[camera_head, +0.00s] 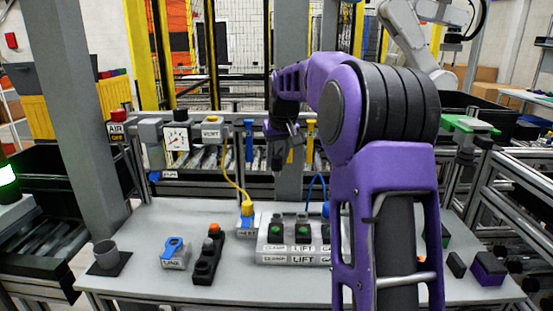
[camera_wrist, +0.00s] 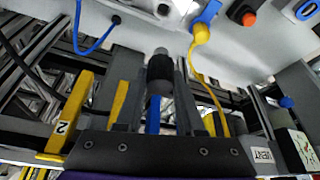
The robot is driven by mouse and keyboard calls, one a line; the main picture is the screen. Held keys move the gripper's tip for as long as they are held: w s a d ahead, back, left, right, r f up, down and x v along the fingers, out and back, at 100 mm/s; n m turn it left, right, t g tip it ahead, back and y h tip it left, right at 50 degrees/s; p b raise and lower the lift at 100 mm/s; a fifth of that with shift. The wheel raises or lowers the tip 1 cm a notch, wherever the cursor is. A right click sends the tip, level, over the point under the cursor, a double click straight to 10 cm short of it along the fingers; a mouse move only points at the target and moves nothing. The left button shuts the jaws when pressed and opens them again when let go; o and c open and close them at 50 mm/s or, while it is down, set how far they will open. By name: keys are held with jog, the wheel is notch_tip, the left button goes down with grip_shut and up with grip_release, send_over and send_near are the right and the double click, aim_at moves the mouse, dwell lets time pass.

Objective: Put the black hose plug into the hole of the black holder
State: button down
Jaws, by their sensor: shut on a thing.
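My gripper (camera_head: 278,148) is raised above the back part of the table, pointing down. It is shut on the black hose plug (camera_head: 277,160), a dark cylinder hanging below the fingers. In the wrist view the plug (camera_wrist: 160,68) sits between the two fingers, with a grey tip beyond them.
A grey block with green buttons (camera_head: 290,258) stands right of the black holder. A yellow hose (camera_head: 236,184) and a blue hose (camera_head: 317,183) hang near the gripper. Bare table lies in front.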

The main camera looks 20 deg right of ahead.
jog(key=shift+r, duration=0.1)
jog(key=shift+s+a, duration=0.1)
jog(key=shift+a, duration=0.15)
jog(key=s+a+b, duration=0.2)
jog(key=s+a, duration=0.3)
jog(key=a, duration=0.6)
jog(key=s+a+b, duration=0.2)
jog(key=s+a, duration=0.3)
jog(key=a, duration=0.7)
jog(key=shift+s+b, duration=0.3)
jog(key=shift+b, duration=0.1)
dwell(0.6)
jog(key=shift+f, duration=0.2)
jog(key=shift+f+b, duration=2.05)
jog(key=shift+f, duration=4.6)
jog(key=shift+f, duration=0.75)
